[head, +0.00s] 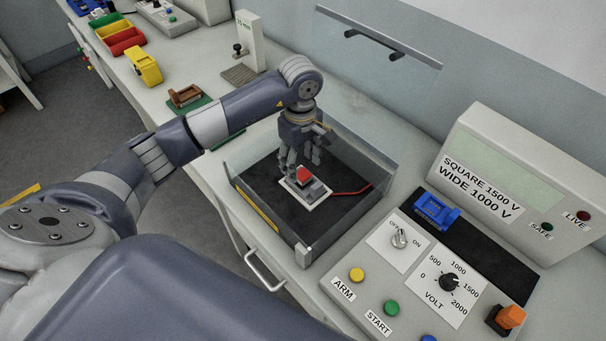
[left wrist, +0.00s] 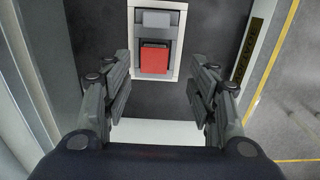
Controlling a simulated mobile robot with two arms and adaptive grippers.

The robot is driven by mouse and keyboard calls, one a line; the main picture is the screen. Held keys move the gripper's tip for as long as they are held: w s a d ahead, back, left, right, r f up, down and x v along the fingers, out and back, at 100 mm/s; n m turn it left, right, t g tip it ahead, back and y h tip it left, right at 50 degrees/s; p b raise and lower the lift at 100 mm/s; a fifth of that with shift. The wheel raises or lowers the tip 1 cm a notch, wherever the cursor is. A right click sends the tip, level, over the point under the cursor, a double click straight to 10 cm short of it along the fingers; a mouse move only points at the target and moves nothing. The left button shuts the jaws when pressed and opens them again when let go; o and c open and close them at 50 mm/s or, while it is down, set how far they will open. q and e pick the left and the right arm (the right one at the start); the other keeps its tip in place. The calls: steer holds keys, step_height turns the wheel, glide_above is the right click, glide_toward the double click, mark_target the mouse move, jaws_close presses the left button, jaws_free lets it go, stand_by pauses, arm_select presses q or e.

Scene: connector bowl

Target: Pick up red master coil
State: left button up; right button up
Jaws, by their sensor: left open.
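The red master coil (head: 303,174) is a small red block beside a grey block on a white plate (head: 291,190), inside a dark-floored tray. My left gripper (head: 299,160) points down just above it, and its fingers partly cover the plate in the head view. In the left wrist view the red coil (left wrist: 154,60) lies ahead of the fingertips, between the lines of the two fingers. The left gripper (left wrist: 160,92) is open and nothing is between its fingers. My right gripper is in neither view.
The tray (head: 257,215) has low walls and a clear panel (head: 362,156) at the far side. A red cable (head: 352,192) runs from the plate. A control panel with a blue part (head: 436,211) stands to the right. A green base with a brown part (head: 186,95) lies left, behind my arm.

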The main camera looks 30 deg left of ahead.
mark_target(303, 174)
arm_select(q)
steer(key=shift+w+f, duration=0.1)
steer(key=shift+f, duration=0.2)
steer(key=f+p, duration=0.1)
steer(key=f, duration=0.2)
steer(key=f+p, duration=0.1)
steer(key=shift+w+d+f+p, duration=0.1)
steer(key=shift+w+f+p, duration=0.05)
steer(key=shift+w+p, duration=0.15)
steer(key=shift+f, duration=0.4)
steer(key=shift+c, duration=0.8)
steer(key=c, duration=1)
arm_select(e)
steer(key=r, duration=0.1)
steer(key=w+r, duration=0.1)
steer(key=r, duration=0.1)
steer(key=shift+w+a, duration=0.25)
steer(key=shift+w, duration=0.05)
